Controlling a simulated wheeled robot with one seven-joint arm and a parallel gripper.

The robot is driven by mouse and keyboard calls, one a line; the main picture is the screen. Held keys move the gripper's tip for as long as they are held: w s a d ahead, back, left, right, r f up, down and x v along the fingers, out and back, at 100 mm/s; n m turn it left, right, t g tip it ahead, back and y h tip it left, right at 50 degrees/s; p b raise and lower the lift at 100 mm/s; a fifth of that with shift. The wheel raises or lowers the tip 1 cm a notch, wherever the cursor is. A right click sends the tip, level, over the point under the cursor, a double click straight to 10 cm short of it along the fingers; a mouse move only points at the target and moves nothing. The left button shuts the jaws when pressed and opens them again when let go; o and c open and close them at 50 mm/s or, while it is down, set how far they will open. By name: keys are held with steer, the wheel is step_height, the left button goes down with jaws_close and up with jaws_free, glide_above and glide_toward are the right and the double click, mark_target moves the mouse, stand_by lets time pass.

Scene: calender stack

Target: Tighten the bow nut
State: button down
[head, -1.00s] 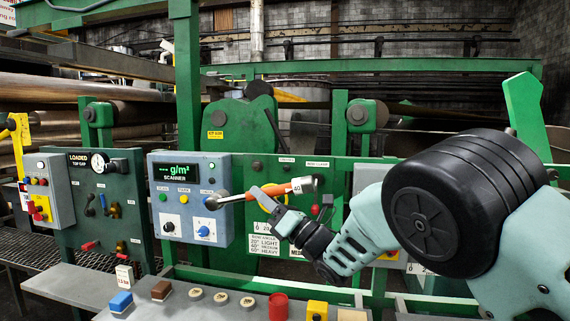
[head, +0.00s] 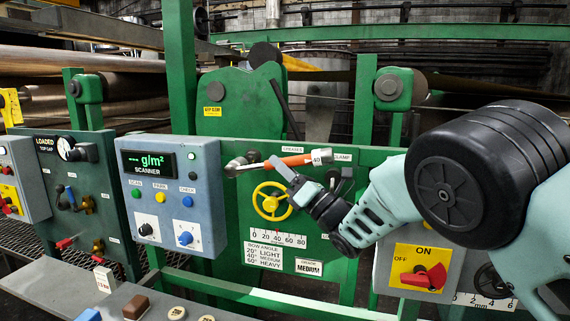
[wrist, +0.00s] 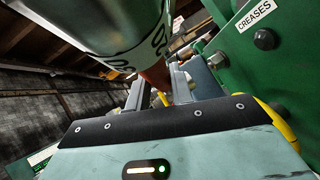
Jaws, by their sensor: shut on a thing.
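Another bolt (wrist: 264,39) shows under the CREASES label (wrist: 254,14). No part is labelled as the bow nut.
A yellow handwheel (head: 271,201) sits just below the tool, above a bow angle scale (head: 278,237). The scanner box (head: 172,190) stands to the left. A yellow ON/OFF switch plate (head: 419,267) is at lower right. A grey ledge (head: 45,283) runs along the front.

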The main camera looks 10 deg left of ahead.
steer(key=shift+a+r+n+g+p, duration=0.1)
steer(key=shift+r+n+g+p, duration=0.25)
steer(key=shift+r+p, duration=1.05)
steer(key=h+p, duration=0.1)
steer(key=p, duration=0.4)
steer(key=shift+a+f, duration=0.1)
steer(key=shift+a, duration=0.05)
steer(key=shift+w+f+b, duration=0.45)
steer(key=shift+w+b, duration=0.2)
steer(key=shift+b, duration=0.6)
steer(key=shift+w+d+r+b, duration=0.1)
steer(key=shift+w+b, duration=0.45)
steer(key=shift+w, duration=0.1)
steer(key=shift+w+d+r+b, duration=0.1)
steer(key=shift+w+b, duration=0.4)
steer(key=shift+w, duration=0.15)
steer(key=shift+r+b, duration=0.2)
steer(key=shift+b, duration=0.65)
steer(key=shift+w+d+b, duration=0.15)
steer(key=shift+w+b, duration=1)
steer(key=shift+w, duration=0.5)
steer(key=c, duration=1.8)
jaws_free()
jaws_close()
